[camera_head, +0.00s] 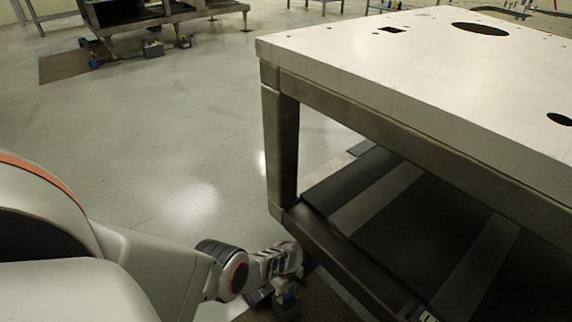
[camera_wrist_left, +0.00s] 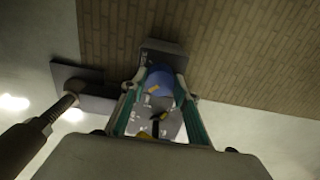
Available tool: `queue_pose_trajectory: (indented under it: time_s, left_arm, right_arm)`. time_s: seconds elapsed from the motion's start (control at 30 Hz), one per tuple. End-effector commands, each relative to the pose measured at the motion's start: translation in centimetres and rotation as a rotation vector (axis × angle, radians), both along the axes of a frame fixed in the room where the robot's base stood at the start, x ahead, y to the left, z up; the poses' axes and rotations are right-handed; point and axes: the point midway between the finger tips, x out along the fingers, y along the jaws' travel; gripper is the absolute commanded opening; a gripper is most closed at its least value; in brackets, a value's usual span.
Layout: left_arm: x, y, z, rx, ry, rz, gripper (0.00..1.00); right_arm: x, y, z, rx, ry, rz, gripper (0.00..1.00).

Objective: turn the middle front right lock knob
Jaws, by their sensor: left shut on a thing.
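The blue lock knob (camera_wrist_left: 160,77) shows in the left wrist view on a small grey lock unit near the floor, partly hidden by my fingers. My right gripper is in neither view.
The large table (camera_head: 420,70), with a pale top and dark metal frame, stands right of my left arm. A threaded table foot (camera_wrist_left: 58,110) is close at the left in the wrist view. Brown floor matting (camera_wrist_left: 240,60) lies beyond the knob. Open floor (camera_head: 150,130) lies left.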

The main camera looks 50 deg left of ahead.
Motion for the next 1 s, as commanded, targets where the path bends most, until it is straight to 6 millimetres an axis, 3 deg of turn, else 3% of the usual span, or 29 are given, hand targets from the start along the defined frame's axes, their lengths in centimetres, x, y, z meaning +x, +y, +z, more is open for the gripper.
queue_pose_trajectory:
  time_s: [0.47, 0.5, 0.53, 1.0]
  left_arm:
    - [-0.30, -0.32, -0.28, -0.005, 0.004, 0.015, 0.08]
    - [-0.31, -0.33, -0.28, -0.005, 0.004, 0.015, 0.38]
    - [-0.30, -0.32, -0.27, -0.005, 0.004, 0.015, 0.45]
    - [-0.01, -0.15, 0.00, -0.002, 0.000, 0.013, 0.47]
  right_arm:
    - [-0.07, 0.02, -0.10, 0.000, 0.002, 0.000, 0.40]
    - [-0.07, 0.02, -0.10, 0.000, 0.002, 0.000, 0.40]
    - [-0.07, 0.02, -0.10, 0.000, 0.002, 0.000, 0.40]
    - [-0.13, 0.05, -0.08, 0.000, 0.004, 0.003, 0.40]
